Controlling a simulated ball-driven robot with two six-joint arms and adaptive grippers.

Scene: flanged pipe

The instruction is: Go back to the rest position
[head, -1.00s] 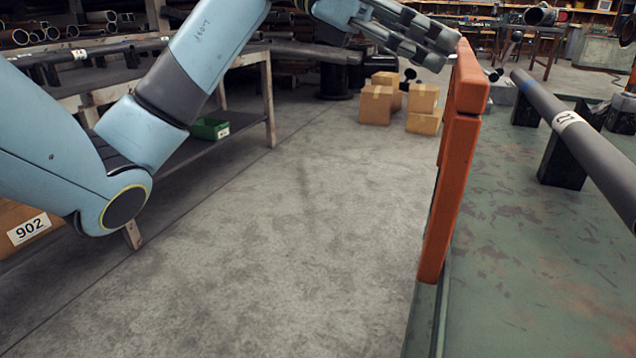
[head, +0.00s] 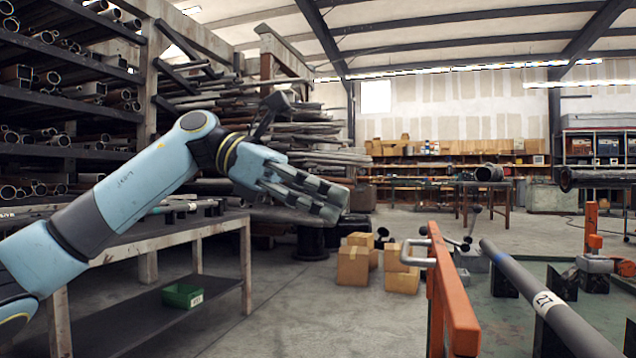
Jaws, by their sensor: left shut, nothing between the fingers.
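My left gripper (head: 335,205) is in the middle of the head view, at the end of the light blue arm that comes in from the left. Its grey fingers are together, with nothing between them, and point right and slightly down. It is in the air, apart from the orange frame (head: 452,300) with a pale handle (head: 408,252) to its right. My right gripper does not show.
A grey pipe marked 27 (head: 545,300) lies on black supports over the green table (head: 507,318) at right. Cardboard boxes (head: 353,265) stand on the floor behind. A workbench (head: 215,222) with a green bin (head: 182,295) is at left. Bare floor (head: 320,325) lies between.

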